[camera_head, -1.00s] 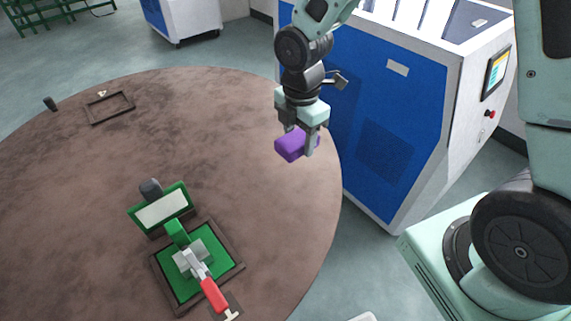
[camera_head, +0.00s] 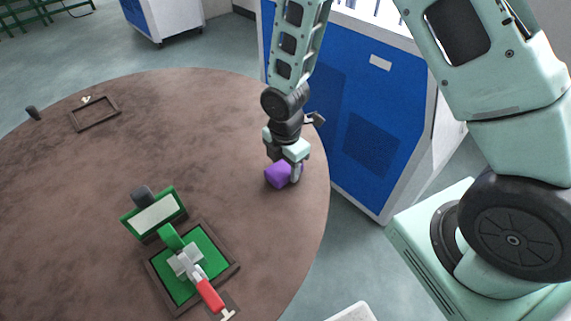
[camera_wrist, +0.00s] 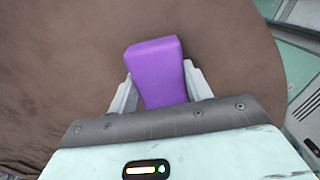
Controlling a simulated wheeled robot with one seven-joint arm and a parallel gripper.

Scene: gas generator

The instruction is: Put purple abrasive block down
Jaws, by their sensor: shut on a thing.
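The purple abrasive block (camera_head: 278,175) is at the right side of the round brown table, close to its edge. My gripper (camera_head: 285,172) is shut on it from above, pointing down. In the wrist view the purple block (camera_wrist: 157,72) sits between the two grey fingers of my gripper (camera_wrist: 160,90), with the brown table top behind it. The block is low at the table surface; I cannot tell whether it touches it.
The brown table (camera_head: 215,120) is bare around the block. A green fixture with a red-handled clamp (camera_head: 207,292) and a green-framed panel (camera_head: 154,214) stand to the lower left. An empty dark frame (camera_head: 95,113) lies far left. A blue and white machine (camera_head: 385,110) stands behind the table edge.

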